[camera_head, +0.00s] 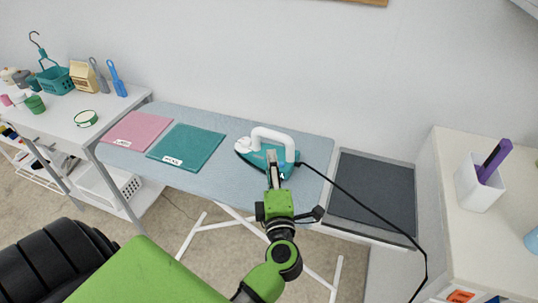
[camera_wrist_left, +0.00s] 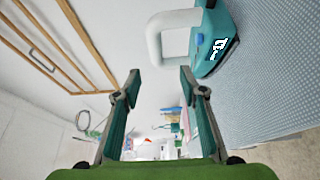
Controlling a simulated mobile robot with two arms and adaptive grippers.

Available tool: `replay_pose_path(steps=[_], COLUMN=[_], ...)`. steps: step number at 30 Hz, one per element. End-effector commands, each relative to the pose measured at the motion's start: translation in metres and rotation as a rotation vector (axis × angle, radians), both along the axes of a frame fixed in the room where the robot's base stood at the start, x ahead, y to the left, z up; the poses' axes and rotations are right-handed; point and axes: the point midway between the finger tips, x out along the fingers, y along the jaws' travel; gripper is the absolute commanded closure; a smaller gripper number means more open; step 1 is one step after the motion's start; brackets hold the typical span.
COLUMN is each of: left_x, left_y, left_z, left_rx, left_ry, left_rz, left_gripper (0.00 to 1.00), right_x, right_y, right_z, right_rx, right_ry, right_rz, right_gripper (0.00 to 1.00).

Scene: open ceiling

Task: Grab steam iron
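The steam iron (camera_head: 262,163), teal with a white handle (camera_head: 272,134) and a black cord, lies on the grey-blue ironing board (camera_head: 225,183) in the head view. My left gripper (camera_head: 272,160) is at the iron's near side, overlapping it in this view. In the left wrist view the iron (camera_wrist_left: 208,40) is at the top right, and its white handle lies ahead of the fingertips. The left gripper (camera_wrist_left: 160,78) is open there, with nothing between its fingers. My right gripper is not in view.
A pink cloth (camera_head: 138,131) and a teal cloth (camera_head: 186,146) lie left of the iron. A dark pad (camera_head: 372,193) is to the right. The cord hangs across that pad. A white side table (camera_head: 485,225) stands further right.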

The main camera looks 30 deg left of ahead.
Motion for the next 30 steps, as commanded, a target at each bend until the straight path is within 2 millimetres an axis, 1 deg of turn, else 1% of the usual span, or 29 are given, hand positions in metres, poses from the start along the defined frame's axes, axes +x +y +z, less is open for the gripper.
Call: replay_pose_path(steps=[3,6,10,13,17,23,27,30], left_x=[0.016,0.033,0.051,0.059,0.064,0.084,0.098,0.101], left_y=[0.014,0.027,0.041,0.048,0.053,0.072,0.083,0.086], left_z=[0.004,0.004,0.003,0.002,0.002,0.010,0.007,0.007], left_rx=[0.003,0.005,0.005,0.003,0.003,0.007,0.004,0.004], left_ry=[-0.002,-0.003,-0.003,-0.002,-0.001,-0.002,-0.002,-0.002], left_rz=[0.002,0.001,0.001,0.000,0.000,0.000,-0.001,0.000], left_gripper=[0.62,0.62,0.62,0.62,0.62,0.62,0.62,0.62], right_x=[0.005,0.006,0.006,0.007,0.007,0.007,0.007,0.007], right_y=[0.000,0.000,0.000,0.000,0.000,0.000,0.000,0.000], right_z=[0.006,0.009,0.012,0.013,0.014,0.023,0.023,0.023], right_rx=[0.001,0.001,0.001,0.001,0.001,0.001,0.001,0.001], right_ry=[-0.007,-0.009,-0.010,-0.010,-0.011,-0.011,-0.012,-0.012], right_rz=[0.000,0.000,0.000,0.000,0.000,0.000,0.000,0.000], right_gripper=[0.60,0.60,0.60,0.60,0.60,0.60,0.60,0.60])
